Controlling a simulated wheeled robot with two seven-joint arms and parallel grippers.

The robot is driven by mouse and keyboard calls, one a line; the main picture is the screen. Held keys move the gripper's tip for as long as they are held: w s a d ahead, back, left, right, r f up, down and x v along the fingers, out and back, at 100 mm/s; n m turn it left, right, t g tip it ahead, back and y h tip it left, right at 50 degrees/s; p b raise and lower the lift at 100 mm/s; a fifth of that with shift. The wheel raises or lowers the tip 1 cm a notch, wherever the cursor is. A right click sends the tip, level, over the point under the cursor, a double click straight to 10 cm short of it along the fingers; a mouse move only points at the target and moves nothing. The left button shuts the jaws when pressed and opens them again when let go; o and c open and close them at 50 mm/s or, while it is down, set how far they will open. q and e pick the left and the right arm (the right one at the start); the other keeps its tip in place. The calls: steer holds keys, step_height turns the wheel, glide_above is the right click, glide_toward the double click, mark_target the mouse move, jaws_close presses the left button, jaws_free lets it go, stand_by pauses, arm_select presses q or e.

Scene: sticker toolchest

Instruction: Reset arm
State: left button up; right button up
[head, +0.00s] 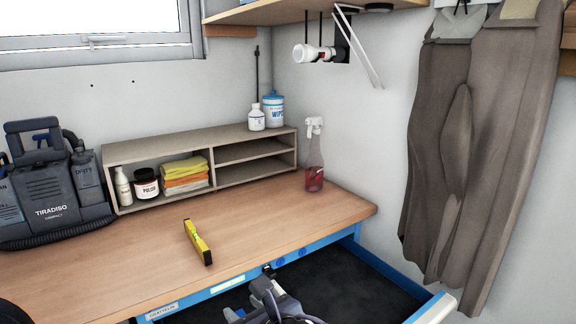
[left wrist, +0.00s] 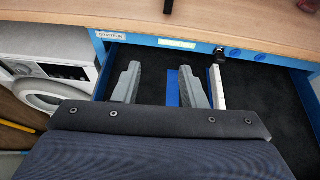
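My left gripper (head: 268,297) is at the bottom of the head view, over the open drawer (head: 385,262) under the workbench. In the left wrist view, its two grey fingers (left wrist: 159,82) are spread apart, with no object gripped between them. Past them are the drawer's dark liner and blue front edge. A blue strip and a pale bar (left wrist: 218,86) show beside the right finger; I cannot tell what they are. My right gripper is not in view.
The wooden workbench (head: 125,262) carries a yellow level (head: 197,242), a red spray bottle (head: 314,158), a shelf unit (head: 245,182) and a dark Tiradiso machine (head: 50,195). Coveralls (head: 470,140) hang at right. A white washing-machine-like appliance (left wrist: 45,75) stands left of the drawer.

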arm_select(q)
steer(key=s+a+f+n+g+h, duration=0.2)
steer(key=s+a+f+n+g, duration=0.1)
steer(key=a+n, duration=0.3)
steer(key=s+a+f+n+g+h, duration=0.1)
steer(key=s+a+f+n+g, duration=0.35)
steer(key=a, duration=0.35)
steer(key=s+n+t+h, duration=0.2)
steer(key=s+n+h, duration=0.6)
steer(key=n, duration=1.2)
steer(key=shift+s+f, duration=0.25)
steer(key=shift+s, duration=0.6)
